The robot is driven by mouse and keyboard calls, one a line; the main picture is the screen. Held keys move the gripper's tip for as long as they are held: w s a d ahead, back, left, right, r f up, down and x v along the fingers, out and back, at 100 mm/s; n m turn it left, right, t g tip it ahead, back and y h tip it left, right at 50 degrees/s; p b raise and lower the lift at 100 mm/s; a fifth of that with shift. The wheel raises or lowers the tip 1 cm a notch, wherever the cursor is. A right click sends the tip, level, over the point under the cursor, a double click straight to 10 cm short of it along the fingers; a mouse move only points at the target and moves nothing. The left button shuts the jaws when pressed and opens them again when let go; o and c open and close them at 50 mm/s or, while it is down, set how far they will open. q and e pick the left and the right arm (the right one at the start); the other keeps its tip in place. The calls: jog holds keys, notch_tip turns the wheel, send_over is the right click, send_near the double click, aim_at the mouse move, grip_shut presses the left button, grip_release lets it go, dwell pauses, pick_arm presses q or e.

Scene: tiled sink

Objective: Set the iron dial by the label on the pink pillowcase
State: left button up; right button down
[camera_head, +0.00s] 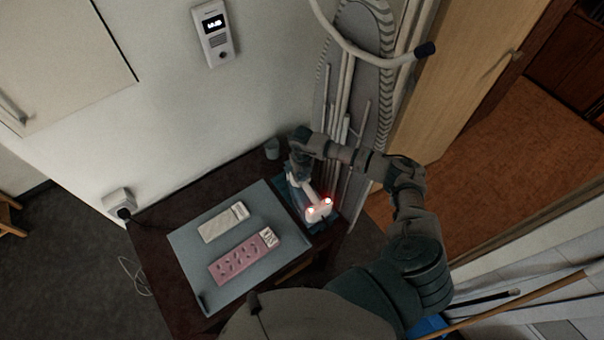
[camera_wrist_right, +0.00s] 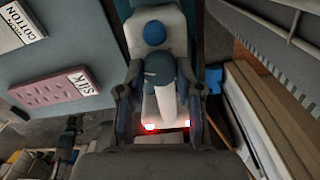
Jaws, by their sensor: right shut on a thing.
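The white iron (camera_head: 317,209) lies on a dark blue-green base at the mat's right, with red lights glowing at one end. In the wrist view, the iron (camera_wrist_right: 165,110) has a rounded blue-grey part and a blue round part. My right gripper (camera_wrist_right: 162,85) is shut on the iron, a finger on each side. The exact contact and any dial markings are unclear. My left gripper is not in view.
A white folded pillowcase (camera_head: 222,222), labelled COTTON in the wrist view (camera_wrist_right: 15,25), lies beside the pink one on the mat (camera_head: 195,265). A small cup (camera_head: 272,148) stands at the table's back. An ironing board (camera_head: 345,60) leans on the wall behind my right arm.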

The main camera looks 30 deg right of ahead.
aim_at(302, 175)
jog(key=shift+f+n+b, duration=0.15)
jog(key=shift+n+b, duration=0.55)
jog(key=c, duration=0.7)
grip_release()
jog(key=shift+c, duration=0.2)
jog(key=shift+r, duration=0.25)
notch_tip(302, 175, up, 12)
jog(key=shift+f, duration=0.15)
jog(key=shift+d, duration=0.1)
